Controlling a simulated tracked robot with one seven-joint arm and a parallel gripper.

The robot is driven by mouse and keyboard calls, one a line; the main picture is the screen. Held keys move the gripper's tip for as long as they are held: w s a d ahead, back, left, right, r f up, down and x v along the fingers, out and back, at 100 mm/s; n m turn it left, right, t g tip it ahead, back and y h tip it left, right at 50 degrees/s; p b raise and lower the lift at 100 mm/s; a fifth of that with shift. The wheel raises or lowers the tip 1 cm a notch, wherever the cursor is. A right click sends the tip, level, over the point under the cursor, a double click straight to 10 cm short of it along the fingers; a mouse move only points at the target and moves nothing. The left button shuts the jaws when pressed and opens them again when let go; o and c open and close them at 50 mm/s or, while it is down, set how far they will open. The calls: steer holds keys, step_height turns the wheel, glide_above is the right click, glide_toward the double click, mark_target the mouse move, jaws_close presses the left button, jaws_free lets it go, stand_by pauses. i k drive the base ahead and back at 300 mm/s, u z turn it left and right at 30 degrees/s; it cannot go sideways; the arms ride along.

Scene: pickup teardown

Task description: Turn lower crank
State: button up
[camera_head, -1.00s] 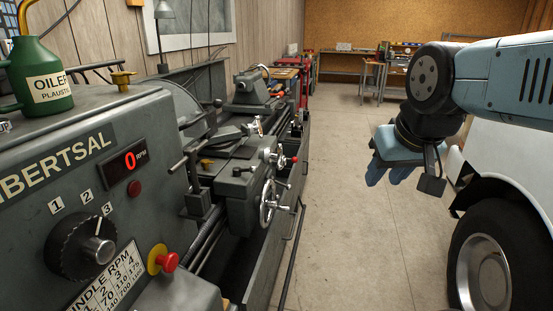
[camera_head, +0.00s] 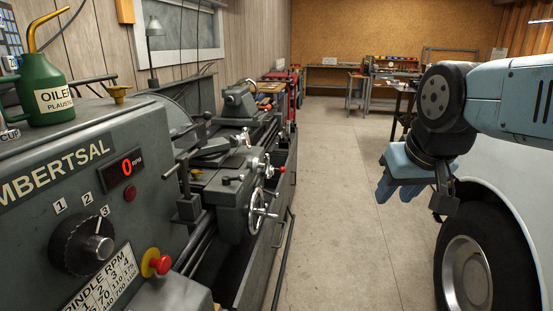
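A grey lathe fills the left side. My gripper (camera_head: 384,192) hangs in the air at the right, beside the white vehicle and well apart from the lathe. Its blue fingers point down to the left. Nothing shows between them, but the gap between the fingertips is too unclear to judge.
The lathe headstock carries a speed dial (camera_head: 84,246), a red stop button (camera_head: 158,263) and a green oiler can (camera_head: 48,88). A white vehicle with a black wheel (camera_head: 468,276) stands at the right. Clear concrete floor (camera_head: 335,215) lies between; workbenches (camera_head: 392,75) stand at the back.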

mark_target(257, 165)
steer(key=z, duration=0.3)
steer(key=i, duration=0.95)
steer(key=u, duration=0.1)
